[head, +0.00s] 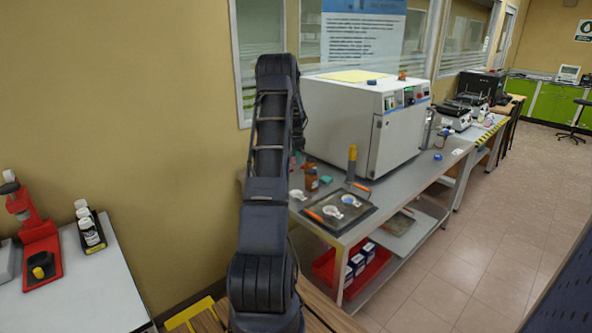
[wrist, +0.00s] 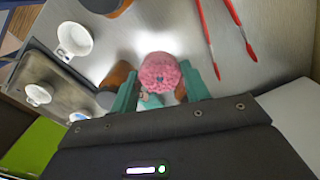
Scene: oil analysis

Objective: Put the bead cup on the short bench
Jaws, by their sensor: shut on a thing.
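My gripper (wrist: 160,80) shows in the wrist view, its teal fingers closed on both sides of the bead cup (wrist: 160,72). The cup's top is full of pink beads; its lower part is mostly hidden by the fingers and my wrist. Grey bench top lies beneath it, and I cannot tell how far above the surface the cup is. In the head view my arm hides the gripper and cup. A white-topped bench (head: 70,285) stands at the left, and a long grey bench (head: 385,200) is at the centre right. The frames do not label the short bench.
White cups (wrist: 75,39) sit on and near a dark tray (wrist: 52,72). Red tongs (wrist: 226,42) lie beside the held cup. A large white oven (head: 345,120) stands on the grey bench. The white bench holds a red stand (head: 38,235) and a bottle rack (head: 91,232); its front is clear.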

